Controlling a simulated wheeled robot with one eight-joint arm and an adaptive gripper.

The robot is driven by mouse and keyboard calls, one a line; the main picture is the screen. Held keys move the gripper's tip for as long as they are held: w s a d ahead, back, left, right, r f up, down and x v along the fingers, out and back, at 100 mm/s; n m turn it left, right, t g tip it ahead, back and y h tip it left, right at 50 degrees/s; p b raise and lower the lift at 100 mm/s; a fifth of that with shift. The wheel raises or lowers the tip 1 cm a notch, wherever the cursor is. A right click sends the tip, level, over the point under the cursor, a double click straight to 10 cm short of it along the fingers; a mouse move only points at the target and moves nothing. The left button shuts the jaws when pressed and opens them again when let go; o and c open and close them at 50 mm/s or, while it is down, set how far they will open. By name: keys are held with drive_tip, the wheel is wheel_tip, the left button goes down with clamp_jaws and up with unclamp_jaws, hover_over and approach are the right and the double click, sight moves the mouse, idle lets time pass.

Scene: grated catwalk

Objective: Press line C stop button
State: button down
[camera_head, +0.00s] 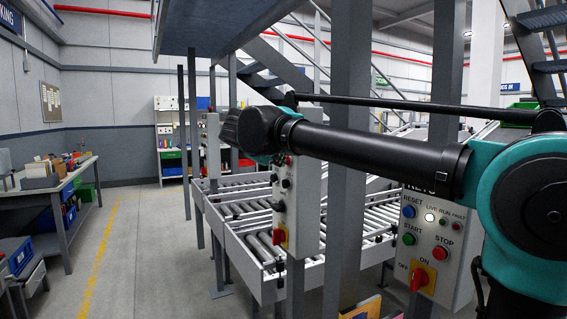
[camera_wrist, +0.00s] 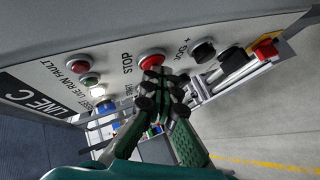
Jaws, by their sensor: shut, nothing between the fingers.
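The line C panel, labelled LINE C (camera_wrist: 22,98), spans the top of the wrist view, turned on its side. Its red stop button (camera_wrist: 151,58) sits beside the word STOP. My gripper (camera_wrist: 158,88) is shut and empty, its dark fingertips overlapping the lower edge of the red button in the picture. I cannot tell whether they touch it. In the head view, a grey panel box (camera_head: 301,205) stands beyond my forearm with its front mostly turned away, and my fingers cannot be made out there.
Near the stop button are a red lamp (camera_wrist: 79,68), black knobs (camera_wrist: 203,51) and a red rotary switch (camera_wrist: 266,50). Roller conveyors (camera_head: 260,247) lie beyond. The left aisle floor (camera_head: 140,255) is clear.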

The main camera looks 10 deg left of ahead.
drive_tip(key=shift+a, duration=0.1)
drive_tip(key=shift+s+a, duration=0.75)
drive_tip(key=shift+a, duration=0.15)
drive_tip(key=shift+s+a, duration=0.75)
drive_tip(key=shift+a, duration=0.25)
drive_tip(key=shift+s+a, duration=0.75)
drive_tip(key=shift+a, duration=0.2)
